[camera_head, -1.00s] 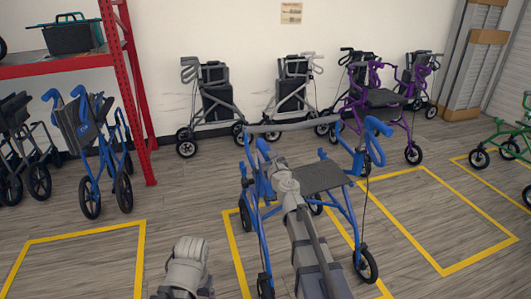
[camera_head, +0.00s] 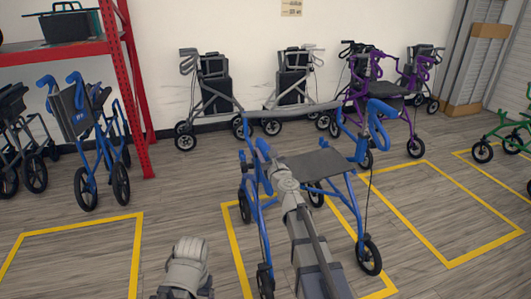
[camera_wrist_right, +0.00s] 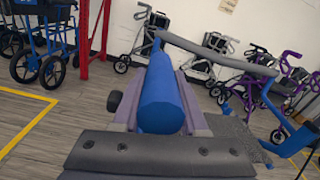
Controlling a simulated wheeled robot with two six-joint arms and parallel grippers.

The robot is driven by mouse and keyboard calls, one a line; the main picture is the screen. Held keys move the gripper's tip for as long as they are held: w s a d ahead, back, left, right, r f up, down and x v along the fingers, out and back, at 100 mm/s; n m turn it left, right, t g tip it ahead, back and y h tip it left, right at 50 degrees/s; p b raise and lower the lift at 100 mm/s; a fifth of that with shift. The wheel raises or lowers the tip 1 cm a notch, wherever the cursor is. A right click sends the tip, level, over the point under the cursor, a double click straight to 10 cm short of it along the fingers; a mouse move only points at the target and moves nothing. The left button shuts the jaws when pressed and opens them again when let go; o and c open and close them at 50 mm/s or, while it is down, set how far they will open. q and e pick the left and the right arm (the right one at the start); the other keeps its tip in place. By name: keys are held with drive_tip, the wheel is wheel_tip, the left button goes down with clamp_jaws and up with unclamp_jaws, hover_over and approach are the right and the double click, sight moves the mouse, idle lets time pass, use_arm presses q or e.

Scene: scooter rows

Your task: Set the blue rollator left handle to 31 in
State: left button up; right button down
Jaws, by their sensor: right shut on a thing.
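The blue rollator (camera_head: 351,203) stands upright in front of me, over a yellow floor outline. Its grey seat (camera_head: 318,164) faces up and a grey curved bar (camera_head: 290,112) crosses behind the handles. Its right-side handle (camera_head: 379,128) in the picture is free. My right gripper (camera_head: 266,160) is at the handle on the picture's left. In the right wrist view that handle's blue grip (camera_wrist_right: 162,103) lies between the two fingers of my gripper (camera_wrist_right: 160,82), which is shut on it. No height scale can be read.
Another blue rollator (camera_head: 81,125) stands at left by a red shelf rack (camera_head: 128,90). Grey rollators (camera_head: 212,85) and a purple one (camera_head: 387,91) line the back wall. A green one (camera_head: 510,135) is at right. Floor inside the left yellow outline (camera_head: 70,232) is clear.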

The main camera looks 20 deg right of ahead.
drive_tip(key=shift+s+a+f, duration=0.1)
drive_tip(key=shift+s, duration=0.05)
drive_tip(key=shift+c, duration=2.2)
unclamp_jaws()
drive_tip(key=shift+f, duration=0.1)
drive_tip(key=s, duration=0.7)
drive_tip(key=shift+s, duration=0.25)
drive_tip(key=shift+d, duration=0.2)
